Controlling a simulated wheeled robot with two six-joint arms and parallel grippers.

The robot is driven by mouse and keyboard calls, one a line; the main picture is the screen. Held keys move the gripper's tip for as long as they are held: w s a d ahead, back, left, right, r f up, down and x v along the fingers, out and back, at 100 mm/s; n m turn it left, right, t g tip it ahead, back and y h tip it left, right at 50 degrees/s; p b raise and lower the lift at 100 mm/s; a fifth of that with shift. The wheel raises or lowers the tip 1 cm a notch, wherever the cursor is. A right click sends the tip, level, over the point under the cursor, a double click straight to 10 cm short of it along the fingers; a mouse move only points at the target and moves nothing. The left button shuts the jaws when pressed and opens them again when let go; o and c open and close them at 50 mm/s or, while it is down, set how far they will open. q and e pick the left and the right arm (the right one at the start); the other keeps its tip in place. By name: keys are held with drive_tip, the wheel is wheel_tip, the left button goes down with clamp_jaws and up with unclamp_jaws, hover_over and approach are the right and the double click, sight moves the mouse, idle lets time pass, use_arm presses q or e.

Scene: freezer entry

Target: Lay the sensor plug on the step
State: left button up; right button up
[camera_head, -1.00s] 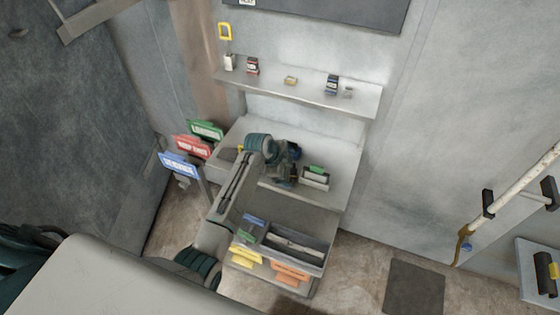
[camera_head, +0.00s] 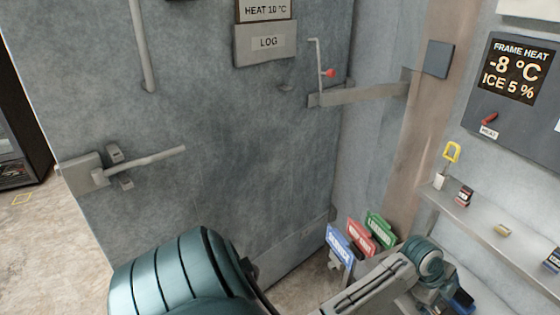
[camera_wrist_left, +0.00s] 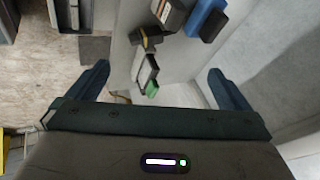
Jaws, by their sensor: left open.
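My left gripper (camera_wrist_left: 160,86) is open, with its two teal fingers apart and nothing clasped between them. In the head view it is at the lower right, partly cut off and hard to make out. Beyond the fingers in the wrist view are a pale holder (camera_wrist_left: 146,70) with a green piece (camera_wrist_left: 152,90), a dark piece with a yellow band (camera_wrist_left: 148,38), and a blue block (camera_wrist_left: 205,18) at the top. They are over a pale ledge (camera_wrist_left: 121,35). I cannot tell for sure which thing is the sensor plug or which surface is the step. My right gripper is not in view.
Blue (camera_head: 341,243), red (camera_head: 362,238) and green (camera_head: 381,230) signs stand left of my wrist. A shelf (camera_head: 480,225) with small boxes runs along the right wall. A grey door with a handle (camera_head: 140,162) fills the left. A display panel (camera_head: 515,75) hangs upper right.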

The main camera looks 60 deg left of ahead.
use_arm(q)
drive_tip(key=s+a+f+n+y, duration=0.15)
drive_tip(key=s+f+n, duration=0.35)
drive_tip(key=f, duration=0.7)
drive_tip(key=s+a+f+n+y, duration=0.1)
drive_tip(key=s+a+f+n, duration=0.2)
drive_tip(key=s+f, duration=0.65)
drive_tip(key=s+a+f+n+y, duration=0.15)
drive_tip(key=s+f+n, duration=0.3)
drive_tip(key=f, duration=0.95)
drive_tip(key=s+f+n+g, duration=0.1)
drive_tip(key=s+f, duration=0.4)
drive_tip(key=s, duration=0.6)
drive_tip(key=s+a+f+n+g, duration=0.1)
drive_tip(key=s+f, duration=0.5)
drive_tip(key=s, duration=0.5)
drive_tip(key=s+f+n+g, duration=0.1)
drive_tip(key=s+f, duration=0.4)
drive_tip(key=s, duration=0.7)
drive_tip(key=shift+a+f+g, duration=0.3)
drive_tip(key=shift+a+g, duration=0.1)
drive_tip(key=shift+g, duration=0.2)
drive_tip(key=shift+c, duration=0.4)
